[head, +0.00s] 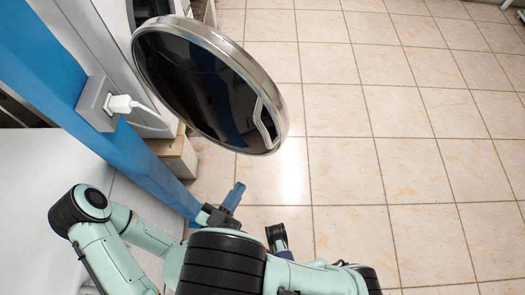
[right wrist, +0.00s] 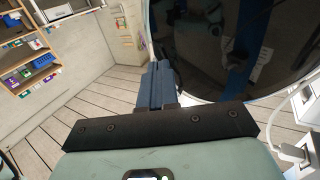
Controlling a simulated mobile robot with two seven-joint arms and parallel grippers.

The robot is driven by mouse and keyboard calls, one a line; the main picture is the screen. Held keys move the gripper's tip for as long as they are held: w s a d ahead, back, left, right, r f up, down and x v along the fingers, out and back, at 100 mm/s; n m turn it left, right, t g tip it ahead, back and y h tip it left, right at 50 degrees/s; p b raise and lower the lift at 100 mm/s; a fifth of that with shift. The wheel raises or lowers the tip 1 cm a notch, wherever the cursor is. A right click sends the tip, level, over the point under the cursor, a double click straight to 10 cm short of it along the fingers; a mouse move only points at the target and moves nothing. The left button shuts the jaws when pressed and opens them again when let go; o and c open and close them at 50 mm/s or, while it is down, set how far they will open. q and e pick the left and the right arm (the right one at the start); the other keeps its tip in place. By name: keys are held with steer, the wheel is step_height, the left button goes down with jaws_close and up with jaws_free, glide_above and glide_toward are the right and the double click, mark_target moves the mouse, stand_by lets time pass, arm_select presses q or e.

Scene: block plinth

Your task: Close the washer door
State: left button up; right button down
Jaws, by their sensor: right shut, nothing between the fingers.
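The washer door (head: 205,85) is round, with dark glass and a silver rim, and stands swung open over the floor in the head view. Its recessed handle (head: 265,122) is at the lower right of the rim. My right gripper (head: 234,192) is shut and empty, below the door's lower edge in the picture. In the right wrist view the shut blue fingers (right wrist: 159,68) point up beside the left edge of the dark door glass (right wrist: 235,45); I cannot tell whether they touch it. Part of my left arm shows at lower left, but its gripper is not visible.
A blue beam (head: 50,60) runs diagonally along the left, with a grey box and white plug (head: 121,104) beside it. The tiled floor (head: 400,130) to the right is clear. A shelf with small boxes (right wrist: 35,65) shows in the right wrist view.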

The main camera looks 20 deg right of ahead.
steer(key=b, duration=0.1)
glide_above(265, 149)
steer(key=s+a, duration=0.1)
steer(key=s, duration=0.2)
steer(key=shift+s+a, duration=0.1)
